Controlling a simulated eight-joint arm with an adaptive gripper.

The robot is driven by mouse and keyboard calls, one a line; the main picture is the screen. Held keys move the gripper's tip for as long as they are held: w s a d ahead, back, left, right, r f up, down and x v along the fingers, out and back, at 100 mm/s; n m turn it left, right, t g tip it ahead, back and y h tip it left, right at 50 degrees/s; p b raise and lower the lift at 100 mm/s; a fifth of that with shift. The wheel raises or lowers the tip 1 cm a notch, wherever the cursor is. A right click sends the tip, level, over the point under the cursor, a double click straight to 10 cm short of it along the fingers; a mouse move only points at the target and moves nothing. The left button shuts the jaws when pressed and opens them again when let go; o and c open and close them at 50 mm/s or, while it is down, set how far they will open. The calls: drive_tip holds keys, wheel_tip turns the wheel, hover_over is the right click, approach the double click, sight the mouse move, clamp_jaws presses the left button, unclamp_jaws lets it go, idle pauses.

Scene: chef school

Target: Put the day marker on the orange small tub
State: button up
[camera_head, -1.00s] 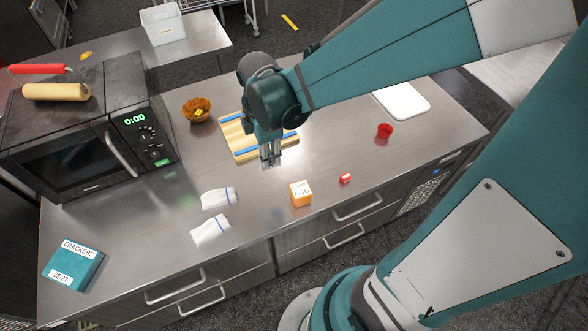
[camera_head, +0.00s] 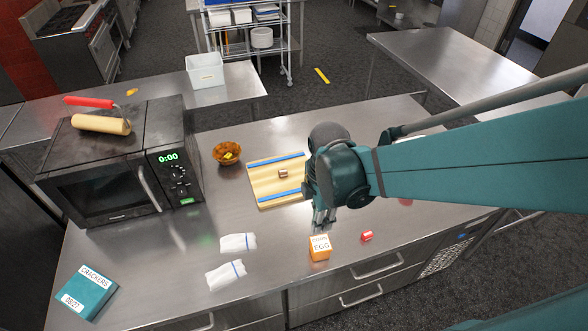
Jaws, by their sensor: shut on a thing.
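The orange small tub (camera_head: 319,250) stands near the counter's front edge, with a white label reading EGG. My gripper (camera_head: 323,220) points down just behind and above the tub. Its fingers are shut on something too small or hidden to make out. I cannot tell whether the fingers or the held thing touch the tub. No thing in view can be surely named as the day marker. A small red block (camera_head: 366,236) with a white face lies to the right of the tub.
A wooden board (camera_head: 270,188) with blue strips and a small copper-coloured piece (camera_head: 283,174) lies behind. A brown bowl (camera_head: 227,153), white cloth-like packets (camera_head: 238,243), a crackers box (camera_head: 87,290) and a microwave (camera_head: 100,187) stand left. The counter between is bare.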

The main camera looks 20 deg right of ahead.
drive_tip(key=shift+f, duration=0.15)
hover_over(316, 244)
drive_tip(key=shift+f+b, duration=0.35)
drive_tip(key=shift+f, duration=2.6)
drive_tip(key=shift+f, duration=0.15)
drive_tip(key=shift+f, duration=1.75)
drive_tip(key=shift+f+b, duration=0.2)
drive_tip(key=shift+b, duration=0.25)
drive_tip(key=o, duration=0.8)
drive_tip(key=shift+c, duration=0.2)
drive_tip(key=shift+r, duration=0.35)
drive_tip(key=shift+r+p, duration=1)
drive_tip(key=shift+r, duration=4.9)
